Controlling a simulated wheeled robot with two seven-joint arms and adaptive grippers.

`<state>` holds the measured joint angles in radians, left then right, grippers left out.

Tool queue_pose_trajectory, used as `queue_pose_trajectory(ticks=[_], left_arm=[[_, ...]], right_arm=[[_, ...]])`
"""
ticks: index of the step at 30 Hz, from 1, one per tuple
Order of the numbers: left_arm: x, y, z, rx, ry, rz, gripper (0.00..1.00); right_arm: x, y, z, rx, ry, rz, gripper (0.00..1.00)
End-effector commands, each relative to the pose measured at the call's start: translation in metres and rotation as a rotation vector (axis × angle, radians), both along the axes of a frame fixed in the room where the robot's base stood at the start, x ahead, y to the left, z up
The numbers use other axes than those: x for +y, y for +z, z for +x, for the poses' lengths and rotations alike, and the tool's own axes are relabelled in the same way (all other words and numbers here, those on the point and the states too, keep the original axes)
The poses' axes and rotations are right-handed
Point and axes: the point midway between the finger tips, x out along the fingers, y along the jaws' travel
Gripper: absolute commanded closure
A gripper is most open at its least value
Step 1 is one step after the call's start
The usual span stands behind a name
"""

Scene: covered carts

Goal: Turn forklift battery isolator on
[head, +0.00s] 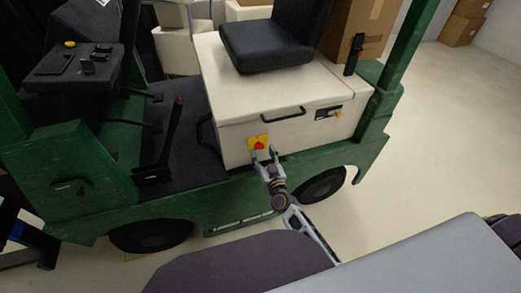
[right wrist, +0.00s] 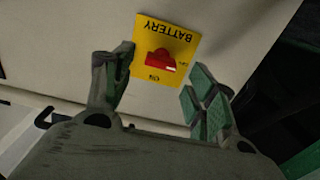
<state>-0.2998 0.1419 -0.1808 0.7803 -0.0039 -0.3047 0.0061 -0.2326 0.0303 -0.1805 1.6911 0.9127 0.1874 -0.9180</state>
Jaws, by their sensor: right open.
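The battery isolator is a red knob (head: 259,146) on a yellow plate on the side of the forklift's cream battery box (head: 235,95). In the right wrist view the red knob (right wrist: 160,62) sits on the yellow plate (right wrist: 183,33), which reads BATTERY upside down, with ON marked at its lower edge. My right gripper (head: 264,155) is open just in front of and slightly below the knob. In the right wrist view its two fingers (right wrist: 160,80) stand apart on either side of the plate's lower part, with nothing between them held. My left gripper is not in view.
The green forklift (head: 80,170) has a black seat (head: 270,45), a black lever (head: 172,135) and a handle (head: 283,116) on the box. Cardboard boxes (head: 465,20) stand at the back right. Pale floor is clear to the right.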

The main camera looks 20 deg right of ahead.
Motion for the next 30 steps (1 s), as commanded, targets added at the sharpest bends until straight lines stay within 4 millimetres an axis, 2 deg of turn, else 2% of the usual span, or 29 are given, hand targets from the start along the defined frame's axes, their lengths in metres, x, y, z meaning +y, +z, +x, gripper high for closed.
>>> queue_pose_trajectory(ticks=[12,26,30], left_arm=[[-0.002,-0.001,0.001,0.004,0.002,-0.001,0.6],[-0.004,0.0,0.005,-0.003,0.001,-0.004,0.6],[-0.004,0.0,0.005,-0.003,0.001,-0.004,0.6]], right_arm=[[0.001,0.0,0.03,-0.001,-0.001,0.001,0.43],[0.001,0.0,0.034,0.0,-0.001,0.001,0.43],[0.001,0.0,0.034,0.0,-0.001,0.001,0.61]])
